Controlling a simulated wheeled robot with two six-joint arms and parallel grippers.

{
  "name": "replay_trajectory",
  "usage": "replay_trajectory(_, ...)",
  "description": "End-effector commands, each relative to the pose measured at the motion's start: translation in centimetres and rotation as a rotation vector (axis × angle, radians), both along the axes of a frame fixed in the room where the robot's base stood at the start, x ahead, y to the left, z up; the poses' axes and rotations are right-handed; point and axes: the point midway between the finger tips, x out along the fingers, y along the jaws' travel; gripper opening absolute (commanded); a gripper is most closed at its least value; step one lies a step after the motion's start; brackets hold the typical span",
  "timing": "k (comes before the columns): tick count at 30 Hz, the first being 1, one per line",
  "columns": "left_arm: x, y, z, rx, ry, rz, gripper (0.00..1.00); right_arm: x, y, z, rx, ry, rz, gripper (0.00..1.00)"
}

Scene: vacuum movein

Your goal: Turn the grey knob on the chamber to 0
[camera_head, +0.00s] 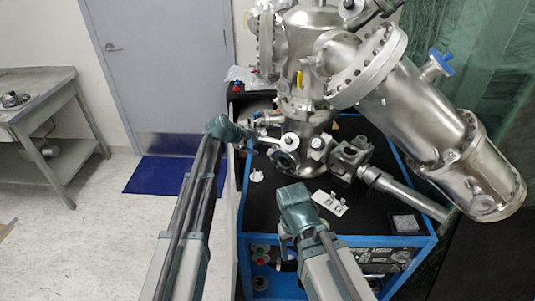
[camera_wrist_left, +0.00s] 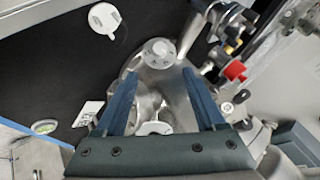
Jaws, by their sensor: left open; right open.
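The silver metal chamber (camera_head: 305,112) stands on the black top of a blue-framed cart in the head view. In the left wrist view a round light-grey knob (camera_wrist_left: 158,50) sits on the chamber's metal body, just beyond and between my left fingertips. My left gripper (camera_head: 250,150) is open beside the chamber's left side; its two blue fingers (camera_wrist_left: 160,74) are spread, with nothing held. I cannot tell whether they touch anything. The knob's mark and scale are too small to read. My right gripper (camera_head: 285,242) is open and empty over the cart's front part, apart from the chamber.
A white round piece (camera_head: 256,175) and a white plate with small parts (camera_head: 330,203) lie on the black cart top (camera_head: 370,215). A red-capped fitting (camera_wrist_left: 235,71) is right of the left fingers. A metal table (camera_head: 45,105) stands far left.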

Motion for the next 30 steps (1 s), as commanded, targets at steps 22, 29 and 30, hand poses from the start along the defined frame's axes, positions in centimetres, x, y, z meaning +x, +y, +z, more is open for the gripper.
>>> replay_trajectory(22,0.9,-0.8,-1.7,0.146,-0.120,-0.181,0.72,0.0,0.0,-1.9,0.000,0.000,0.000,0.72)
replay_trajectory(29,2.9,-2.3,-4.6,0.146,-0.120,-0.182,0.72,0.0,0.0,-4.8,0.000,0.000,0.000,0.72)
replay_trajectory(30,3.4,-2.6,-5.2,0.146,-0.120,-0.182,0.72,0.0,0.0,-5.3,0.000,0.000,0.000,0.72)
